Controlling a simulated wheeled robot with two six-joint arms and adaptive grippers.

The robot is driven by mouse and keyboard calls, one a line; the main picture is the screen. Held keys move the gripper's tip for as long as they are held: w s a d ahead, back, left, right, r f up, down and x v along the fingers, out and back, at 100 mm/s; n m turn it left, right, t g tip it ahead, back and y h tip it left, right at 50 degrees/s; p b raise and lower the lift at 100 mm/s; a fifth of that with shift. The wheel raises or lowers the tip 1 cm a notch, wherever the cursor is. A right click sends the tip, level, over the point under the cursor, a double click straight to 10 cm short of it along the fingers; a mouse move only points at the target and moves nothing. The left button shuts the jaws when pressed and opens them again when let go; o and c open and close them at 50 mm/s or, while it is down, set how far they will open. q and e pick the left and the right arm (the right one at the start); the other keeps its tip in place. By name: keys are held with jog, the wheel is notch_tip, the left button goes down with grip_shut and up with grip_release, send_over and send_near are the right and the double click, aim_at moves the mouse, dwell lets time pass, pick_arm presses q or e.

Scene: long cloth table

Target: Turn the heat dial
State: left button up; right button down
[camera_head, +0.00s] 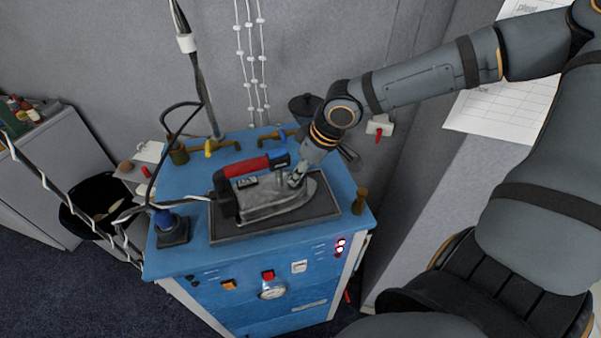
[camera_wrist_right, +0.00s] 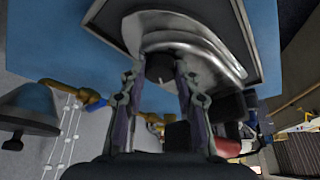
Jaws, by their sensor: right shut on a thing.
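A grey iron (camera_head: 268,205) with a red and black handle (camera_head: 247,167) rests on a dark pad (camera_head: 230,229) on top of a blue cabinet. My right gripper (camera_head: 296,181) reaches down to the iron beside the front of its handle. In the right wrist view, the fingers (camera_wrist_right: 163,78) are on either side of a small dark heat dial (camera_wrist_right: 160,73) on the iron's body (camera_wrist_right: 200,48). They are closed on it. The dial is mostly hidden by the gripper in the head view. My left gripper is not in view.
The blue cabinet (camera_head: 190,180) has brass valves (camera_head: 210,147) at the back and a small dark box with a blue knob (camera_head: 168,226) at the front left. A black bin (camera_head: 100,195) stands left.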

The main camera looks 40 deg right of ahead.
jog(key=shift+m+h+b, duration=0.4)
jog(key=shift+m+b, duration=0.15)
jog(key=shift+m, duration=0.45)
jog(key=c, duration=1)
grip_release()
jog(key=shift+a, duration=0.1)
jog(key=shift+o, duration=0.2)
jog(key=shift+s+r, duration=0.1)
jog(key=shift+r, duration=0.2)
jog(key=v, duration=1.1)
jog(key=shift+s+r, duration=0.15)
jog(key=shift+s, duration=0.15)
jog(key=shift+r, duration=0.1)
